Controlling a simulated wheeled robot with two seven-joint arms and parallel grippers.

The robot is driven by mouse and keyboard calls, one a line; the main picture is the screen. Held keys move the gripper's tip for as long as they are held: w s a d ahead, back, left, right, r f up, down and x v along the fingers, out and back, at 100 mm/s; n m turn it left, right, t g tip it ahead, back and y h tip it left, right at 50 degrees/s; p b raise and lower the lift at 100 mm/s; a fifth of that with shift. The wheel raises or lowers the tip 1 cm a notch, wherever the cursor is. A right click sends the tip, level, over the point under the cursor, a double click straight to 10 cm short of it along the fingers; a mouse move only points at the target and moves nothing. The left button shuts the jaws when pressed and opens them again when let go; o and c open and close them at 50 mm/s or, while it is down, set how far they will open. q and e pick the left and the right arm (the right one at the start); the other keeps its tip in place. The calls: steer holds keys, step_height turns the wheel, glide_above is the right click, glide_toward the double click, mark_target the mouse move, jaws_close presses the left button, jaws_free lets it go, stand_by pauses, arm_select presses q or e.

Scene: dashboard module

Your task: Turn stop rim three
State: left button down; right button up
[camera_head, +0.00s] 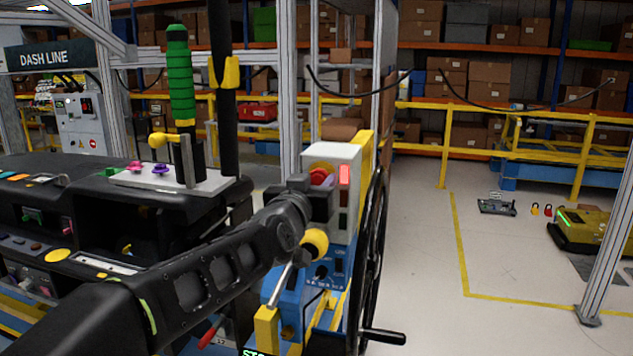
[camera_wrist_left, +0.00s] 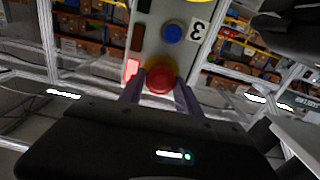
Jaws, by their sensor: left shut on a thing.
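The red stop knob (camera_head: 321,170) sits in a yellow collar on the front of a pale grey control box (camera_head: 343,155). In the left wrist view the same red knob (camera_wrist_left: 160,79) lies between two grey fingers, and the box bears a "3". My left gripper (camera_head: 317,184) comes in from the left and is shut on the knob's rim. My gripper hides part of the knob in the head view. A red lamp (camera_head: 345,175) glows on the box beside it. My right gripper is in neither view.
A large black handwheel (camera_head: 375,245) stands right of the box. A yellow ball-ended lever (camera_head: 315,242) and blue panel (camera_head: 337,263) sit below it. The black dashboard (camera_head: 90,200) fills the left. The floor at right is open, with a yellow vehicle (camera_head: 590,236).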

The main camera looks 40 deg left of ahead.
arm_select(q)
steer(key=shift+m, duration=1.2)
steer(key=shift+m+b, duration=0.5)
steer(key=shift+m, duration=1)
steer(key=c, duration=0.8)
jaws_free()
steer(key=shift+c, duration=0.2)
steer(key=b+v, duration=0.3)
steer(key=v, duration=0.5)
